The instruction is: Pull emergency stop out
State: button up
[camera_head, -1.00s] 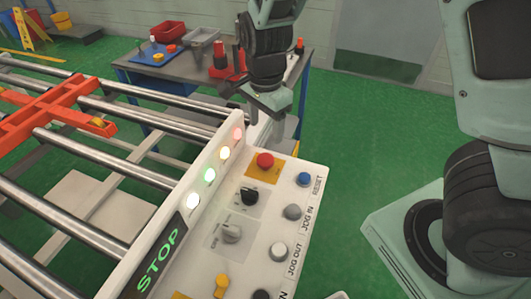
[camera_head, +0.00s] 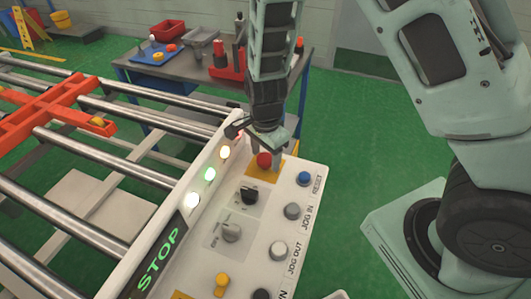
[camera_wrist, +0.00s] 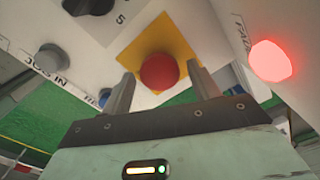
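The emergency stop (camera_head: 264,160) is a red mushroom button on a yellow square plate at the far end of the white control panel (camera_head: 262,225). My gripper (camera_head: 264,150) points down right at the button. In the wrist view the red button (camera_wrist: 159,71) lies ahead of and between the two fingers of my gripper (camera_wrist: 162,88), on its yellow plate (camera_wrist: 182,38). The fingers are spread apart, one on each side of it. Whether they touch it I cannot tell.
The panel also carries a black selector knob (camera_head: 250,195), a grey knob (camera_head: 231,231), a blue button (camera_head: 304,178) and lit lamps (camera_head: 210,174) along its raised edge. A roller conveyor (camera_head: 90,150) lies left. A workbench (camera_head: 190,75) stands behind.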

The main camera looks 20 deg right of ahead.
aim_at(265, 156)
jog(key=c, duration=1.1)
notch_tip(265, 156, up, 2)
jog(key=shift+p, duration=1)
jog(key=shift+c, duration=0.3)
jog(key=o, duration=1.4)
notch_tip(265, 156, up, 17)
jog(key=shift+r+b, duration=0.2)
jog(key=shift+b, duration=0.1)
